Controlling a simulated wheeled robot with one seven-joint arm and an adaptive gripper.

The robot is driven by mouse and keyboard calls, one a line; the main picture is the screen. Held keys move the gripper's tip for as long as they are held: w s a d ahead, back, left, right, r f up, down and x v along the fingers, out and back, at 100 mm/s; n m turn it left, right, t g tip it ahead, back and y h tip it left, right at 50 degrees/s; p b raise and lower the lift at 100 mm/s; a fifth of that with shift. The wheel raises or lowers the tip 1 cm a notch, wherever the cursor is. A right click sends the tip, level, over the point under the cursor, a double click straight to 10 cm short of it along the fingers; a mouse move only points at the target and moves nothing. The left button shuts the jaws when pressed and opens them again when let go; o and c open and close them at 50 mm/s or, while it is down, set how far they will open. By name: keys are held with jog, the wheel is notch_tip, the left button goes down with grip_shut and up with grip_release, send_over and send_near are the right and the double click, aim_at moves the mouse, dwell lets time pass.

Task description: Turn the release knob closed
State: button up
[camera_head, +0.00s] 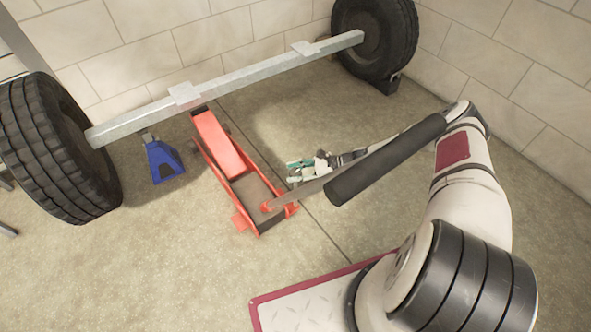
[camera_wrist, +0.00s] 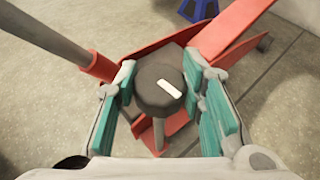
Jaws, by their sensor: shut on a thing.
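The release knob (camera_wrist: 159,92) is dark and round with a white mark on its top, and stands on a grey stem beside the red floor jack (camera_wrist: 230,38). My gripper (camera_head: 304,171) is low at the right side of the floor jack (camera_head: 222,148) in the head view. In the wrist view its teal finger pads are on either side of the knob, shut on it. The knob cannot be made out in the head view. The white mark runs slantwise, down to the right.
The jack handle (camera_head: 385,160), with a thick dark grip, slants up right from the jack, close to my arm. A grey axle beam (camera_head: 240,80) with two tyres (camera_head: 55,150) spans above the jack. A blue stand (camera_head: 162,161) is left. Floor to the front left is clear.

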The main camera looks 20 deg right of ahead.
jog(key=shift+m+t+h+p, duration=0.3)
jog(key=shift+m+t+p, duration=0.3)
jog(key=shift+m+t, duration=0.15)
jog(key=o, duration=1.1)
jog(key=shift+d, duration=0.1)
jog(key=v, duration=1.2)
